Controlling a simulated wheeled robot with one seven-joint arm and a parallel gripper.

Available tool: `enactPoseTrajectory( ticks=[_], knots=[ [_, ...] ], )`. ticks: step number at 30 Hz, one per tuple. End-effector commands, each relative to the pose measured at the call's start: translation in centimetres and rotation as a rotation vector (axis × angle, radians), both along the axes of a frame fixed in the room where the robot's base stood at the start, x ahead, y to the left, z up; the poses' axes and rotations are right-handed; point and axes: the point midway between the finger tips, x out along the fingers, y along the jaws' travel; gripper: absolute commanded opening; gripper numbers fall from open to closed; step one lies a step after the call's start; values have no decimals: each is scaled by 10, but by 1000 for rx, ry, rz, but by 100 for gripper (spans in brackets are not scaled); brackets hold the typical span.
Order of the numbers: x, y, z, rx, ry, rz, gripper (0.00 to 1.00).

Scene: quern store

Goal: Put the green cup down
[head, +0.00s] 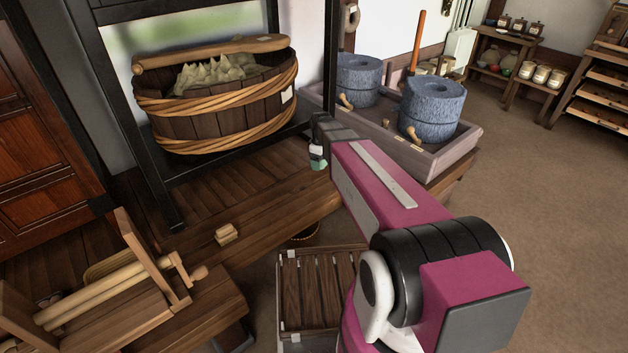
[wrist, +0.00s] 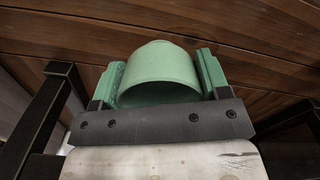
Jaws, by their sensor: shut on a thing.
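The green cup (wrist: 160,72) is held between the two green-padded fingers of my gripper (wrist: 160,84) in the wrist view. Its rounded side faces the camera. In the head view, the green cup (head: 318,164) is a small patch under my gripper (head: 317,153), mostly hidden by it. My gripper is shut on the cup over the right part of the brown wooden bench (head: 275,197). I cannot tell whether the cup touches the wood.
A big wooden tub (head: 215,118) of pale material stands behind, within a black frame (head: 334,60). Two blue-grey millstones (head: 432,108) sit in a tray to the right. A small wooden block (head: 227,234) lies on the bench. A slatted crate (head: 318,290) stands below. Bare bench shows between block and gripper.

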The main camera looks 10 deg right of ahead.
Motion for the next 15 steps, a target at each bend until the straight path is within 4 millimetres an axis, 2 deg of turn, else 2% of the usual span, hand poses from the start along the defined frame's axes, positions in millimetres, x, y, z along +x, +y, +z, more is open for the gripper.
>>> enactPoseTrajectory(
  ticks=[1, 9, 15],
  knots=[
    [11, -6, -7, -1, 1, -2, 44],
    [54, -39, -39, 0, 1, -4, 44],
    [78, -58, -58, 0, 1, -4, 44]
  ],
)
